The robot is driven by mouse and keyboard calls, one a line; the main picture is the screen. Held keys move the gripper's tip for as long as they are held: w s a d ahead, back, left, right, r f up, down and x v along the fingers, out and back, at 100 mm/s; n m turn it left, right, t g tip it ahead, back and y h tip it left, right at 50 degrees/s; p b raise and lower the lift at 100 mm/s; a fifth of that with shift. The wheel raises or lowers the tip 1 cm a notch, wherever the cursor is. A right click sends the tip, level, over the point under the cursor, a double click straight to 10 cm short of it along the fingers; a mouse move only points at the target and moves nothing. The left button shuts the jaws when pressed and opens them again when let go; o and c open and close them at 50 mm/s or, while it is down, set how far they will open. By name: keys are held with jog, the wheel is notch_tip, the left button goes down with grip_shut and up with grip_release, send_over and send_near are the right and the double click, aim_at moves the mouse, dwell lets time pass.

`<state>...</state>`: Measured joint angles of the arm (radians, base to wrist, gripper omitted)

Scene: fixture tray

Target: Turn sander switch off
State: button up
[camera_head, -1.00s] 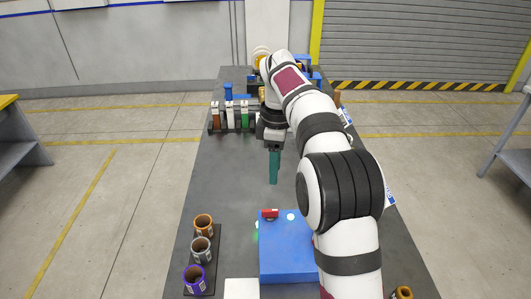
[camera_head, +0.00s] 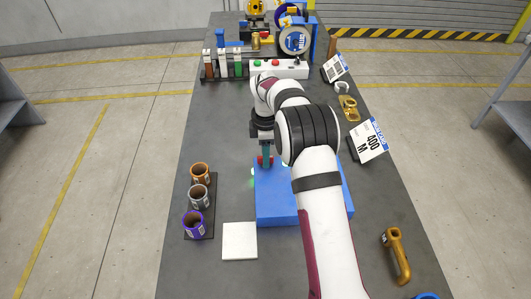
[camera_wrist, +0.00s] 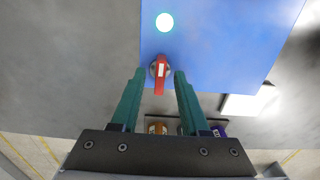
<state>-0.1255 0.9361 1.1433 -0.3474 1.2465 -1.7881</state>
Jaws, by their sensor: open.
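The red switch handle (camera_wrist: 160,80) sits on a round base on the blue box (camera_wrist: 215,50). In the wrist view its white-marked lever points down the picture. My gripper (camera_wrist: 159,73) is open, with one teal fingertip on each side of the lever. I cannot tell whether either finger touches it. A round pale lamp (camera_wrist: 164,22) glows on the box near the switch. In the head view, my gripper (camera_head: 266,154) is at the far left corner of the blue box (camera_head: 280,205), and the red switch (camera_head: 260,160) shows partly beside the fingers.
Several cups (camera_head: 198,196) stand left of the box, with a white plate (camera_head: 239,240) in front. A white panel with red and green buttons (camera_head: 270,70) and a blue machine with a disc (camera_head: 296,40) are at the back. A gold handle (camera_head: 397,255) lies at front right.

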grip_shut()
jog(key=shift+m, duration=0.3)
dwell(0.3)
jog(key=m, duration=0.3)
jog(key=shift+m, duration=0.4)
jog(key=m, duration=0.4)
jog(key=shift+m, duration=0.3)
jog(key=m, duration=0.4)
jog(key=shift+m, duration=2.4)
jog(key=shift+w, duration=0.1)
